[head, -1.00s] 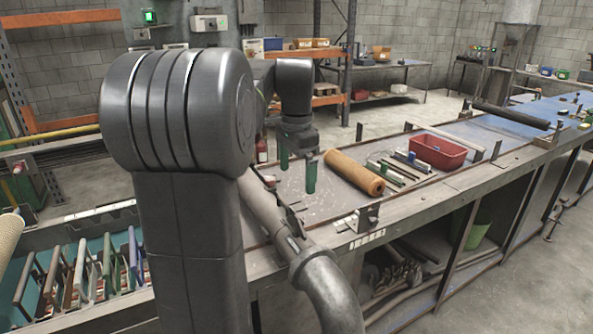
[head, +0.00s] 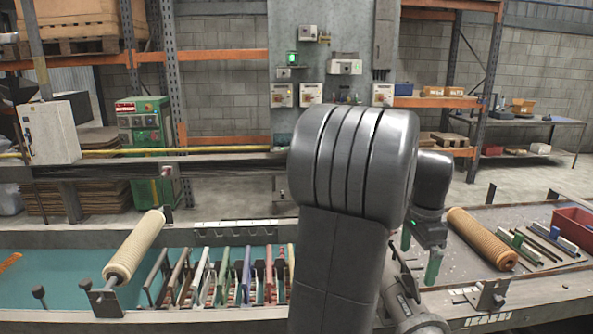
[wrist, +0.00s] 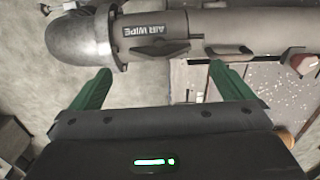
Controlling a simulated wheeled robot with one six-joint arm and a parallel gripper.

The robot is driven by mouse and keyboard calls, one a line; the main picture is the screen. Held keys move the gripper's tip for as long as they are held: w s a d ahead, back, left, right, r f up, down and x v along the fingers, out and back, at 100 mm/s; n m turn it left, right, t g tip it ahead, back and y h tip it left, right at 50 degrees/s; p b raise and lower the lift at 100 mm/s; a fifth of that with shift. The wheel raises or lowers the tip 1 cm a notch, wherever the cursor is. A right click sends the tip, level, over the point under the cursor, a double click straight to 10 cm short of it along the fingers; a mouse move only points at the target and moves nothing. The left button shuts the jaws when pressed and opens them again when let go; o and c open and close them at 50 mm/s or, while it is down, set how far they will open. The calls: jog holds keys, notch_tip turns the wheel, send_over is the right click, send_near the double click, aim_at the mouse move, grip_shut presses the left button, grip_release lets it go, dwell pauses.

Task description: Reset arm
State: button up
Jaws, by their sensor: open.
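My gripper (head: 420,258) hangs at the right of the head view, with green fingers pointing down, partly behind my own arm. In the wrist view my gripper (wrist: 160,82) has its two green fingers spread wide with nothing between them. A grey pipe marked AIR WIPE (wrist: 160,32) crosses in front of the fingertips there. A tan mesh tube (head: 480,238) lies on the bench to the right of my gripper. Another tan mesh tube (head: 135,245) rests on a holder above the teal trough at the left.
Several coloured upright plates (head: 225,275) stand in the teal trough (head: 60,255). Bars (head: 540,245) and a red bin (head: 575,225) lie on the bench at right. A green machine (head: 147,125) and shelving stand behind.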

aim_at(413, 277)
notch_tip(413, 277, down, 6)
jog(key=shift+f, duration=0.25)
jog(key=shift+r+m, duration=0.1)
jog(key=shift+m, duration=0.2)
